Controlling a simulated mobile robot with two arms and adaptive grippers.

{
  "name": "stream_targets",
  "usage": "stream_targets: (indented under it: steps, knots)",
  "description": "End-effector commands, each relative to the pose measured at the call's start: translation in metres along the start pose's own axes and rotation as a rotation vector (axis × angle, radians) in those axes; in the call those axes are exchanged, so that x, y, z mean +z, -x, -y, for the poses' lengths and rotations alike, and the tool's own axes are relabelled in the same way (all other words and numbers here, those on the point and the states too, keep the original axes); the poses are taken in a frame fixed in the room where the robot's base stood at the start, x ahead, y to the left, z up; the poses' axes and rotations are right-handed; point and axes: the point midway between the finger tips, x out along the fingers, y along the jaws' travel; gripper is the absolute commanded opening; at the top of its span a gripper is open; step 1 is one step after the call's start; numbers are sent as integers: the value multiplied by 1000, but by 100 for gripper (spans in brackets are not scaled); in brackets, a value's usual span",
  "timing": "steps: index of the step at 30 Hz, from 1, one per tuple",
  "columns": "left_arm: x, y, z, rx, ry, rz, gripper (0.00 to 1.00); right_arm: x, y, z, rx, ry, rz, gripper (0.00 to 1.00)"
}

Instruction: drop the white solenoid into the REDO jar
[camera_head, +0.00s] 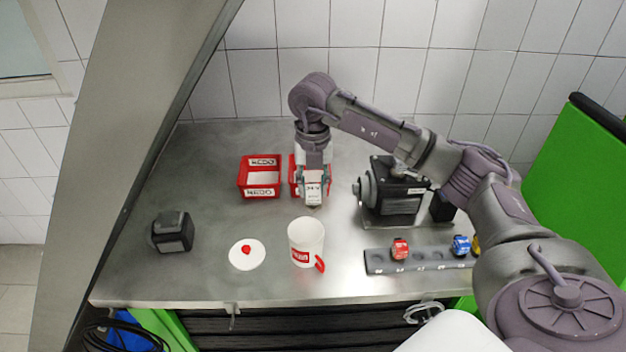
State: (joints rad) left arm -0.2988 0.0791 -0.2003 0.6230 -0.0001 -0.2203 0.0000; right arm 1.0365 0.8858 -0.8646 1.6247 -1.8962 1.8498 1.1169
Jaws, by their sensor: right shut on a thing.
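The white solenoid (314,192), with dark lettering on its face, is held by my right gripper (314,178). The gripper points down and is shut on it, in front of a red bin and above and behind the jar. The white jar (306,236) stands upright and open near the front of the bench, with a red handle and a red label too small to read surely. Its white lid (247,258) with a red knob lies to its left. The solenoid is apart from the jar. My left gripper is not in view.
A red bin (260,193) with lettered labels stands at the back left; another is partly hidden behind my gripper. A black pump (393,205) stands right. A black block (172,234) sits at the left.

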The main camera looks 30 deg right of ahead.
Motion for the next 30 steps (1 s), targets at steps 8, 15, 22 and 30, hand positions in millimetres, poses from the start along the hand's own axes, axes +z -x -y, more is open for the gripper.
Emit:
stream_targets:
  steps: [8, 15, 22, 30]
  knots:
    - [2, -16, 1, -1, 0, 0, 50, 0, -22, 0, -1, -10, -1, 0]
    - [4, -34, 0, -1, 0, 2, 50, 0, -51, 0, 0, -9, 0, 0]
    - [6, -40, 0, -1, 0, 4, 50, 0, -60, 0, 0, -8, 1, 0]
    - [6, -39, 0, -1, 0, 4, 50, 0, -59, 0, 0, -8, 1, 48]
